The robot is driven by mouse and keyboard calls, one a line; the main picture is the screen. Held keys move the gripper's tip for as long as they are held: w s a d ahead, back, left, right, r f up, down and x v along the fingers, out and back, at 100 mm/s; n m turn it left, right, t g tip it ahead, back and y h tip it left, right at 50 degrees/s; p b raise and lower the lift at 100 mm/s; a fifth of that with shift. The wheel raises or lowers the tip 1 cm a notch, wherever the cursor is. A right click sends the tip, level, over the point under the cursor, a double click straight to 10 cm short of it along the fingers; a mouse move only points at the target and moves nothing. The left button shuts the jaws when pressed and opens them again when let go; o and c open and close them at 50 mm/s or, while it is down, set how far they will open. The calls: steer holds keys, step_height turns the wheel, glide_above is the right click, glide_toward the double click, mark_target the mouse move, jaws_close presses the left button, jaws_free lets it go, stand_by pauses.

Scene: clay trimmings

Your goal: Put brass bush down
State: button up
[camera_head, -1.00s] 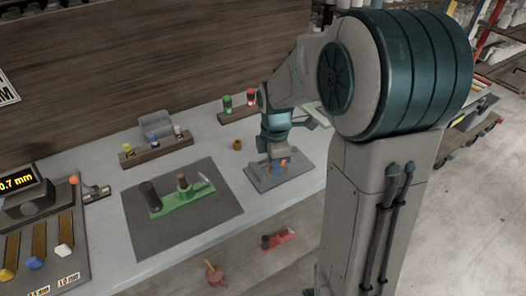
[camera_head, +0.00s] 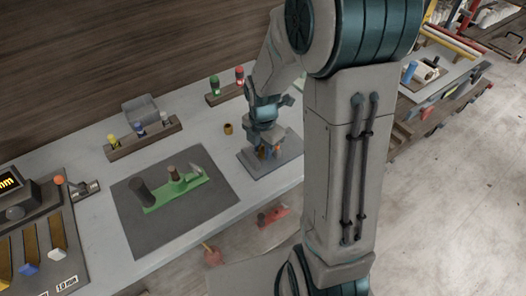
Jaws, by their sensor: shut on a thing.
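My gripper (camera_head: 268,151) is at the right part of the bench, low over a grey plate (camera_head: 253,168). I cannot tell whether the piece touches the plate. A separate small brass-coloured ring or cup (camera_head: 228,128) stands on the bench, left of and behind my gripper.
Left of the plate, a dark mat (camera_head: 217,212) holds a green fixture (camera_head: 178,191) with a dark cylinder. A gauge (camera_head: 12,190) is far left. Bare bench lies between mat and racks.

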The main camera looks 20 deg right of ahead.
steer(key=shift+f, duration=1.1)
steer(key=shift+f, duration=0.1)
steer(key=shift+f, duration=0.15)
steer(key=o, duration=0.7)
steer(key=shift+o, duration=0.2)
